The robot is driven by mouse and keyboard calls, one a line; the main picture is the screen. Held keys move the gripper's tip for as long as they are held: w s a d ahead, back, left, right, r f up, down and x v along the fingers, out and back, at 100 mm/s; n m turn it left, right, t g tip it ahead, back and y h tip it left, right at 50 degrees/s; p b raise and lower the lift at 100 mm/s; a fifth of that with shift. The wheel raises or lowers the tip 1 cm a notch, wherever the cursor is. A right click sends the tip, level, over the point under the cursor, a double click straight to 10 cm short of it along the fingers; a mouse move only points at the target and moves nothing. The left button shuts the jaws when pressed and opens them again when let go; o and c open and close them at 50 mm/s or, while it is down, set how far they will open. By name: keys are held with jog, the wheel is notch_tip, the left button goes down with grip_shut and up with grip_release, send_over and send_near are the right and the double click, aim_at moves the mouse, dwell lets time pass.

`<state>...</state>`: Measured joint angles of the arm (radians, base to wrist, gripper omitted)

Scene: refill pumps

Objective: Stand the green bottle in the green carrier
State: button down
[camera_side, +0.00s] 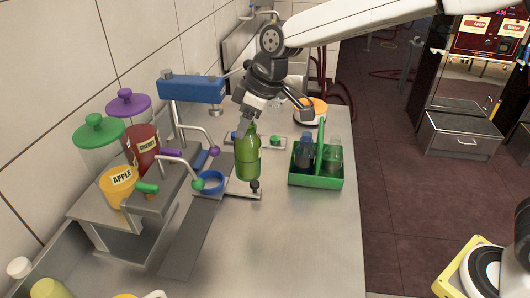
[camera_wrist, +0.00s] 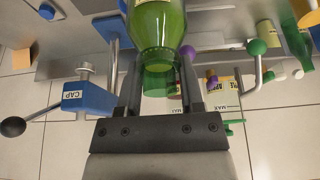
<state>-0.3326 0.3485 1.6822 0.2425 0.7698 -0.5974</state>
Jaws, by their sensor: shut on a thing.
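The green bottle (camera_side: 247,161) hangs upright in my gripper (camera_side: 248,128), left of the green carrier. In the wrist view the green bottle (camera_wrist: 158,28) lies between the two fingers of my gripper (camera_wrist: 156,88), which are shut on it. The bottle looks slightly above the counter in the side view, though the exact gap is hard to tell. The green carrier (camera_side: 316,182) stands on the counter to the right, with a tall middle handle. It holds a dark blue bottle (camera_side: 306,152) on one side and a clear greenish bottle (camera_side: 334,156) on the other.
A blue capping head (camera_side: 192,89) is on a post behind. A blue ring (camera_side: 210,183) sits near the bottle. The front counter (camera_side: 285,240) is clear.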

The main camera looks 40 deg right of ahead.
jog(key=shift+r, duration=0.25)
dwell(0.4)
jog(key=shift+r, duration=2.85)
